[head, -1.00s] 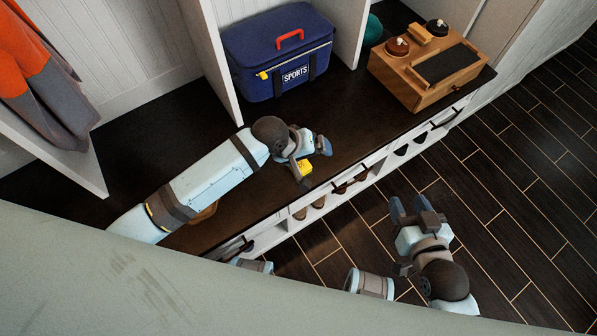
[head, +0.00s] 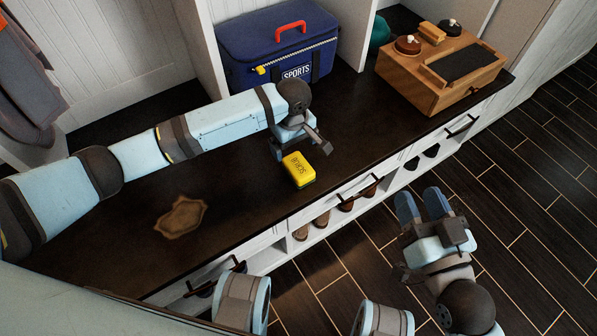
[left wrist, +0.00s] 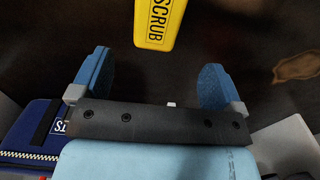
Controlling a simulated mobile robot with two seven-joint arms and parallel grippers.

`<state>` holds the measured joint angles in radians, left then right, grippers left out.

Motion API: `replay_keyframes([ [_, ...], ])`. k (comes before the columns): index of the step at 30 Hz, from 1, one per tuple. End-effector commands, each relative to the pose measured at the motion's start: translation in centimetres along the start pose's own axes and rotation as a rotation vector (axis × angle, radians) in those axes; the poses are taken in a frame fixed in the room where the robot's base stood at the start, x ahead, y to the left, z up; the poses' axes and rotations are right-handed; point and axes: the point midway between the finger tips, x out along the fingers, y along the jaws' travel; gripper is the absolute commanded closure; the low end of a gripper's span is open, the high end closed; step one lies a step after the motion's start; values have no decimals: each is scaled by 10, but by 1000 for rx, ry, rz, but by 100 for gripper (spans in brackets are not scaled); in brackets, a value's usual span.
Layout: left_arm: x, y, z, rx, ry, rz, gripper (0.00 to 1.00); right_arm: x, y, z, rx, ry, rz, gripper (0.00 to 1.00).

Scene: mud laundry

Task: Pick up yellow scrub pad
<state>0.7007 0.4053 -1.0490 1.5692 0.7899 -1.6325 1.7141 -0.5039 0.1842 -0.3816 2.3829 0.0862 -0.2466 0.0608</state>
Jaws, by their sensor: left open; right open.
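The yellow scrub pad (head: 298,170), with dark SCRUB lettering, lies on the dark bench top near its front edge. It also shows in the left wrist view (left wrist: 160,22), ahead of the fingers and cut off by the top edge. My left gripper (head: 301,150) is open and empty, just behind the pad on the blue bag's side. Its two blue fingers stand wide apart in the left wrist view (left wrist: 156,65), with the pad beyond their tips. My right gripper (head: 422,205) is open and empty, out over the floor in front of the bench.
A blue SPORTS bag (head: 278,50) stands close behind my left gripper. A wooden box (head: 425,92) with brushes and tins sits at the right end. A brown mud stain (head: 181,216) marks the bench top. Shoes (head: 322,219) sit in cubbies below. The bench around the pad is clear.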

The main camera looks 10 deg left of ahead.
Motion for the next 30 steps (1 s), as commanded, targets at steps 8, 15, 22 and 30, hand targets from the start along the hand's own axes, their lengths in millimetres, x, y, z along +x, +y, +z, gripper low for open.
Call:
replay_keyframes([
  [8, 36, 0, 0, 2, 0, 2, 6, 2, -11, -21, 19, 119, -46, 53],
  [15, 68, 4, 2, 2, 0, 1, 6, 3, -13, -8, 32, 114, -71, 53],
  [22, 88, 4, 2, 1, 1, 2, 6, 5, -11, 9, 34, 42, -75, 53],
  [30, 88, 4, 2, 1, 0, 3, 13, 5, -11, 8, 34, 38, -75, 53],
])
